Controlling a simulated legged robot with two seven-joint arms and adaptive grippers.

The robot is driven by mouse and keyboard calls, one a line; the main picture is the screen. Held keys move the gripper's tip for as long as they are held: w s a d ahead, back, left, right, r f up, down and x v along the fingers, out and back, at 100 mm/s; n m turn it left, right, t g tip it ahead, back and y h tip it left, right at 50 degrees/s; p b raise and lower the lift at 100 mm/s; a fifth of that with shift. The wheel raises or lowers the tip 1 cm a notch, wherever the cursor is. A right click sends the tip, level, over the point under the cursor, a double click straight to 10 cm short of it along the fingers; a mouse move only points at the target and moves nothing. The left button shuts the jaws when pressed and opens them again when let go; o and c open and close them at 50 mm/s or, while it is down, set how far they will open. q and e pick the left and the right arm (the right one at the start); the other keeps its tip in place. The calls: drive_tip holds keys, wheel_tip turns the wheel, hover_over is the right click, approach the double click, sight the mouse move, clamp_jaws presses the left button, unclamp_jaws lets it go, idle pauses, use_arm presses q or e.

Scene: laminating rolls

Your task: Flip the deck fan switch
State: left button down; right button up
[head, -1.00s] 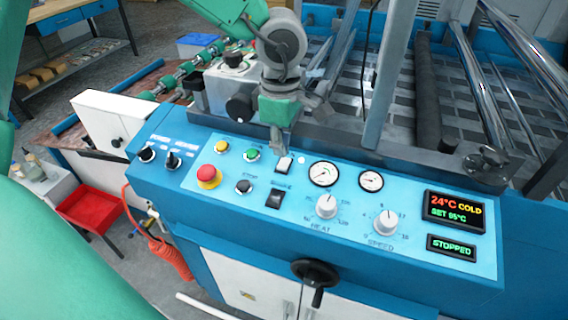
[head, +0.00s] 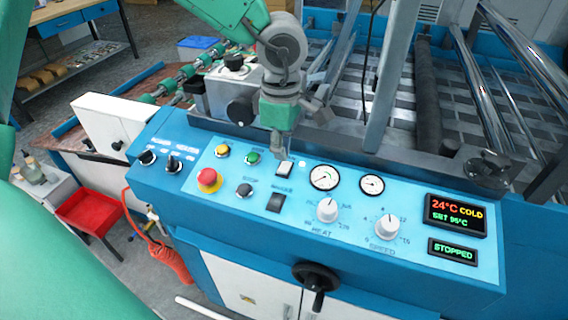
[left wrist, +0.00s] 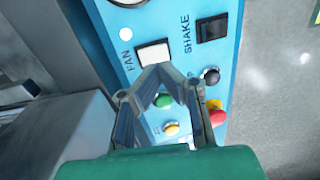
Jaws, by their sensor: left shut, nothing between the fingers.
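The fan switch is a white rocker (head: 284,168) on the blue control panel (head: 340,245), below the tip of my left gripper in the head view. In the left wrist view the white switch (left wrist: 154,53) stands beside the printed word FAN, just beyond the fingertips. My left gripper (head: 284,148) points down at the switch's far edge; its fingers (left wrist: 160,72) are shut with nothing between them. I cannot tell whether the tip touches the switch, nor which way the rocker is tipped. My right gripper does not show.
A dark SHAKE rocker (head: 275,202) lies in front of the fan switch. A green button (head: 253,158), a yellow button (head: 222,150), a black button (head: 244,190) and a red mushroom button (head: 208,180) are to the left. A gauge (head: 324,177) is close on the right.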

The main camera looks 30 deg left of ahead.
sight(283, 169)
use_arm(q)
drive_tip(key=shift+d, duration=0.3)
drive_tip(key=shift+a+f, duration=0.2)
drive_tip(key=shift+f, duration=0.25)
drive_tip(key=shift+d+f, duration=0.1)
drive_tip(key=shift+f, duration=0.15)
idle(0.3)
drive_tip(key=shift+f+b, duration=0.45)
drive_tip(key=shift+f, duration=0.6)
idle(0.3)
wheel_tip(283, 169, up, 7)
drive_tip(key=p, duration=0.9)
drive_tip(key=shift+r, duration=0.1)
idle(0.4)
